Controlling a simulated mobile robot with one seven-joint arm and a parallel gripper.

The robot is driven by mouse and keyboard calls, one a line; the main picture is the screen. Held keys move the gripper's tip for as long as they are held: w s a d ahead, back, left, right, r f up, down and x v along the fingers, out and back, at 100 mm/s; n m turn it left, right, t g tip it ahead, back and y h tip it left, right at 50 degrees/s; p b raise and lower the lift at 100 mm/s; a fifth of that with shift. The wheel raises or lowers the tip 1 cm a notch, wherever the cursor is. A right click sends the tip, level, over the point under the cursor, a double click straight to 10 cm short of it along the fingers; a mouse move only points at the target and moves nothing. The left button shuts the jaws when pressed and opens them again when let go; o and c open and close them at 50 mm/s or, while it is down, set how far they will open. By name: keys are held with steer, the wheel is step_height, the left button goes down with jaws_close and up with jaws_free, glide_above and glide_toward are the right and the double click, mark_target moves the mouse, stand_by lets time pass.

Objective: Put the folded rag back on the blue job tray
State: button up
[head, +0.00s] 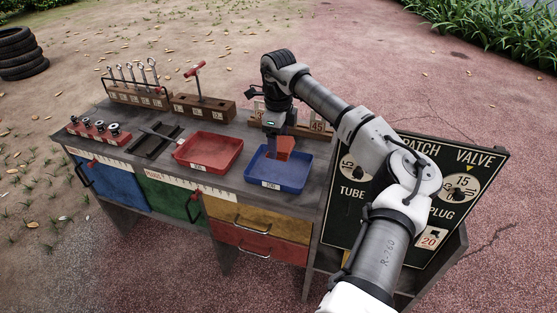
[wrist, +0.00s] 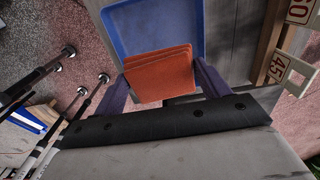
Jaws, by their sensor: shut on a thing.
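The folded rag (head: 285,144) is orange-red. My gripper (head: 277,148) is shut on it, and the fingers stand on either side of it in the wrist view (wrist: 160,78). The rag's folded layers show as stacked edges. The blue job tray (head: 264,182) sits on the right part of the cart top, with its near wall and label facing the front. The rag is over the tray's back part in the head view. I cannot tell whether the rag touches the tray floor. In the wrist view the blue tray (wrist: 150,32) shows beyond the rag.
A red tray (head: 208,153) lies left of the blue tray. Wooden racks with tools (head: 137,96) and a T-handle block (head: 204,108) stand along the back. Numbered tags (head: 317,127) stand behind the blue tray. A dark sign board (head: 470,175) stands at the right.

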mark_target(278, 171)
steer(key=shift+f, duration=3.95)
steer(key=o, duration=1)
steer(key=shift+f, duration=0.1)
steer(key=shift+c, duration=0.2)
step_height(278, 171, up, 12)
steer(key=shift+r, duration=0.15)
